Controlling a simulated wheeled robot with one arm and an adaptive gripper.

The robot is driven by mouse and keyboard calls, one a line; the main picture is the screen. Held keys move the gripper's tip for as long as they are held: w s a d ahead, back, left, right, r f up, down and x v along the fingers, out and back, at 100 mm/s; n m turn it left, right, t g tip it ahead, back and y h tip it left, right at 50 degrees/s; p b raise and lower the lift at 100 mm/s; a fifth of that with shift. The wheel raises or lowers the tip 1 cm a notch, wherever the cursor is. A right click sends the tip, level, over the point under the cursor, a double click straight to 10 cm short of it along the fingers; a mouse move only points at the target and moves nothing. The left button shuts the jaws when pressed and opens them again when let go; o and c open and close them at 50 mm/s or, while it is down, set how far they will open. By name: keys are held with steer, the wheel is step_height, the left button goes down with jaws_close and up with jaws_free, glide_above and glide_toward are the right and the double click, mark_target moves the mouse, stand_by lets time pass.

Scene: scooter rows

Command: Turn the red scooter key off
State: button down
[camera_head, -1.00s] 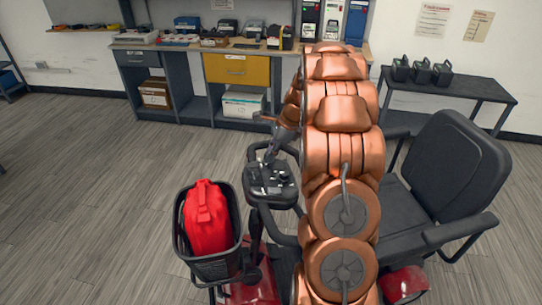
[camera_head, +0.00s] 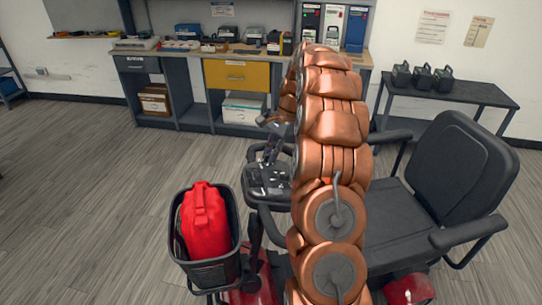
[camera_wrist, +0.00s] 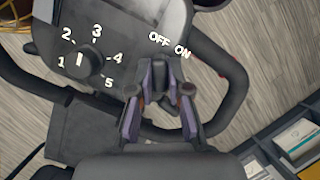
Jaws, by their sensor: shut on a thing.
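The red scooter (camera_head: 258,284) stands in front of me, with its dark control console (camera_head: 266,181) left of my arm. In the wrist view the console (camera_wrist: 117,40) shows a numbered dial (camera_wrist: 81,60) and the OFF and ON labels (camera_wrist: 169,44). My gripper (camera_wrist: 161,90) is just below these labels, its two fingers closed in on a small dark part between them. This part sits where the key would be, but the fingers mostly hide it, and I cannot tell which way it is turned. In the head view my gripper (camera_head: 273,150) is small, above the console.
The scooter's black seat (camera_head: 447,170) is on the right. A workbench (camera_head: 230,50) with devices stands behind, and a dark side table (camera_head: 450,90) is at the back right. Open floor lies to the left.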

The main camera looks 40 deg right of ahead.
steer(key=shift+f, duration=0.1)
stand_by(0.4)
steer(key=c, duration=1.1)
jaws_free()
steer(key=v, duration=0.7)
steer(key=shift+d+r, duration=0.1)
steer(key=shift+r, duration=0.2)
